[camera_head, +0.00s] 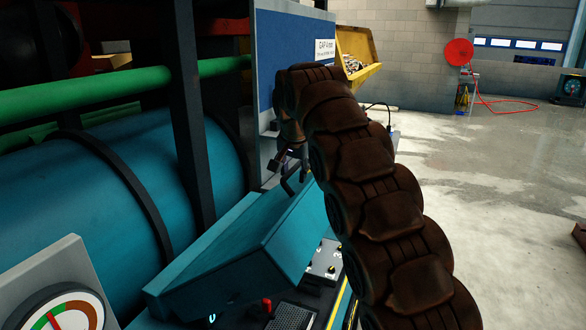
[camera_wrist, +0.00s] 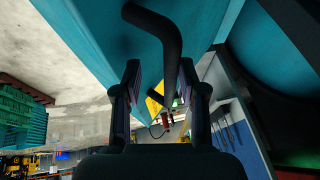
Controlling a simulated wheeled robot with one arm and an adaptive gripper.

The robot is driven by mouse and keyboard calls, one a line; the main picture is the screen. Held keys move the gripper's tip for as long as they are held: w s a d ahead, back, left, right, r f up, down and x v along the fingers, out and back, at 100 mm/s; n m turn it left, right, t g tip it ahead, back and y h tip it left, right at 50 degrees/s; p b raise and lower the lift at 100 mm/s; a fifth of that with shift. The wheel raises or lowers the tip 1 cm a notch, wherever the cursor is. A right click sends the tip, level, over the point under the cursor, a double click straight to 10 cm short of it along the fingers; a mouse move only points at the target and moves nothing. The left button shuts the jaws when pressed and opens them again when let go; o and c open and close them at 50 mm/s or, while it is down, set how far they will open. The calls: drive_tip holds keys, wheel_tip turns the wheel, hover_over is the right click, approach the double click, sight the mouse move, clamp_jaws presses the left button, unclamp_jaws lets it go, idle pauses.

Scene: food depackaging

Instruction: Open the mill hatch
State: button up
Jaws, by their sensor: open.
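The mill hatch (camera_head: 268,238) is a teal, slanted metal box-like cover in the lower middle of the head view. Its teal surface fills the top of the wrist view (camera_wrist: 95,40). A black bent bar handle (camera_wrist: 163,30) sticks out from it. The handle also shows in the head view (camera_head: 290,184), close to my gripper (camera_head: 296,160). In the wrist view my gripper (camera_wrist: 160,75) is open, with the handle between or just beyond its two fingers. I cannot tell whether the fingers touch it. My arm hides part of the hatch's right side.
A large teal drum (camera_head: 85,190) and a green pipe (camera_head: 130,92) lie left. A black post (camera_head: 187,110) stands beside the hatch. A control panel (camera_head: 322,262) and a gauge (camera_head: 65,310) are near the front. Open grey floor (camera_head: 480,160) lies right.

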sight(295, 197)
drive_tip(key=shift+s, duration=4.65)
drive_tip(key=shift+w, duration=0.1)
drive_tip(key=shift+w+a+r, duration=0.15)
drive_tip(key=shift+w+r, duration=0.25)
drive_tip(key=shift+w, duration=0.1)
drive_tip(key=shift+y, duration=0.4)
drive_tip(key=w+r, duration=0.1)
drive_tip(key=w, duration=0.1)
drive_tip(key=w+r+b, duration=0.1)
drive_tip(key=w+r, duration=0.1)
drive_tip(key=shift+w+r, duration=0.2)
drive_tip(key=shift+t, duration=0.3)
drive_tip(key=shift+w+d+r+b, duration=0.3)
drive_tip(key=shift+w+d+r, duration=0.2)
drive_tip(key=shift+w+d, duration=0.2)
drive_tip(key=shift+w+d+r+b, duration=0.3)
drive_tip(key=shift+w+d+r, duration=0.25)
drive_tip(key=shift+d, duration=0.15)
drive_tip(key=shift+f, duration=0.15)
drive_tip(key=shift+p+x, duration=0.8)
drive_tip(key=shift+x, duration=2.95)
